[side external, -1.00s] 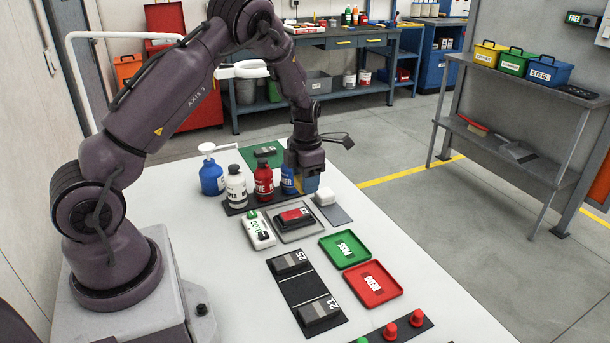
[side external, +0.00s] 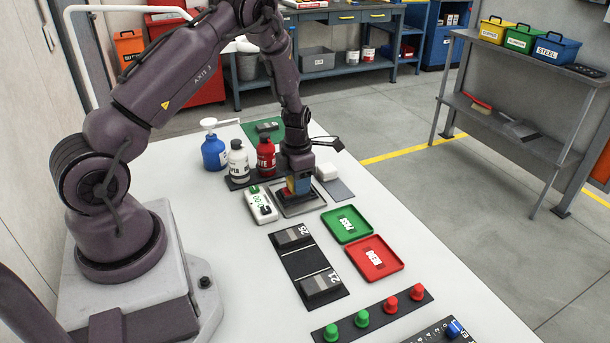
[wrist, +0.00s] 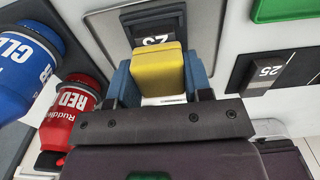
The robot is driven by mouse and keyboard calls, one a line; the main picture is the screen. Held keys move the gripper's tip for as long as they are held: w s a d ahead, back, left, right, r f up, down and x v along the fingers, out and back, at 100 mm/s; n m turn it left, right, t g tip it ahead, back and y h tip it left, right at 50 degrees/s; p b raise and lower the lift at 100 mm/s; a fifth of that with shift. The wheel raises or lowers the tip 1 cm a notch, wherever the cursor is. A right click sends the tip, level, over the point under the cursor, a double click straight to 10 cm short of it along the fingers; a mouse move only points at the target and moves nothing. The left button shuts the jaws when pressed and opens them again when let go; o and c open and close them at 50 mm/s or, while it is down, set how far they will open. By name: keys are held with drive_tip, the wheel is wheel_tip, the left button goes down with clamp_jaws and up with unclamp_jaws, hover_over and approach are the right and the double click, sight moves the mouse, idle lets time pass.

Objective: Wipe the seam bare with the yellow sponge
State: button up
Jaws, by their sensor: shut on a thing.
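My gripper (side external: 298,187) is shut on the yellow sponge (wrist: 158,70), which sits between its blue fingers in the wrist view. The sponge is over the dark coupon (wrist: 155,33) marked 23, which lies in the grey tray (side external: 317,208). Sponge and coupon overlap in both views, but I cannot tell whether they press together. A little red shows at the coupon in the side view, under the fingers. The seam is mostly hidden by sponge and gripper.
A red bottle (side external: 265,156), a white bottle (side external: 237,160) and a blue pump bottle (side external: 214,153) stand behind. A white meter (side external: 260,205), white block (side external: 327,172) and green tray (side external: 346,225) flank the grey tray.

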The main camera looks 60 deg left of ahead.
sight(280, 197)
drive_tip(key=shift+s, duration=2.3)
drive_tip(key=w, duration=0.4)
drive_tip(key=shift+w+f, duration=0.15)
drive_tip(key=shift+w, duration=0.3)
drive_tip(key=shift+w+r, duration=0.2)
drive_tip(key=shift+w, duration=1.05)
wheel_tip(280, 197, up, 8)
